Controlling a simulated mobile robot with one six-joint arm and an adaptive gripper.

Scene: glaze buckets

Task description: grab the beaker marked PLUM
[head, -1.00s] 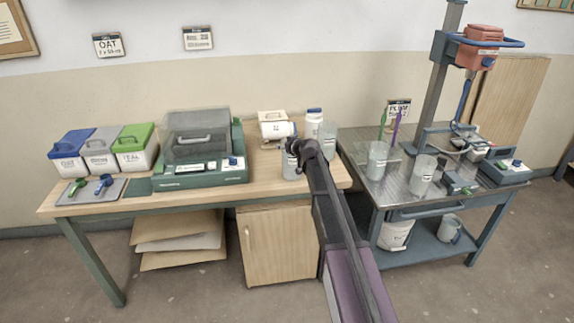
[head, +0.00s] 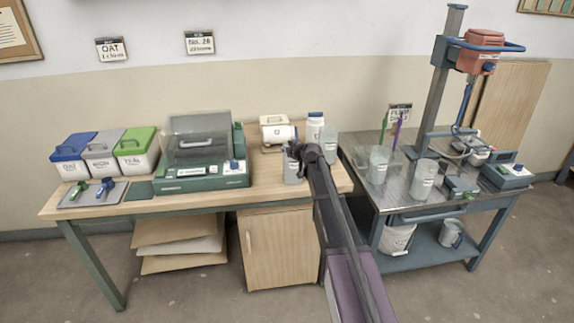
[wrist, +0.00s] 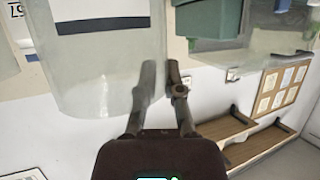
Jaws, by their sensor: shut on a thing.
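My gripper (head: 301,150) is at the right part of the wooden bench, at the upper rim of a clear beaker (head: 291,168). In the wrist view the two fingertips (wrist: 161,78) are close together at the wall of a large clear beaker (wrist: 90,75) with a dark-banded label. One finger shows paler, through the clear wall, so the gripper is shut on the wall. The beaker appears to stand upright on the bench. Its marking is not readable, so I cannot tell if it says PLUM. Another clear beaker (head: 330,145) stands just to its right behind my arm.
A white bottle (head: 314,127) and a white roll device (head: 276,132) stand behind. A green scale (head: 200,165) is to the left.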

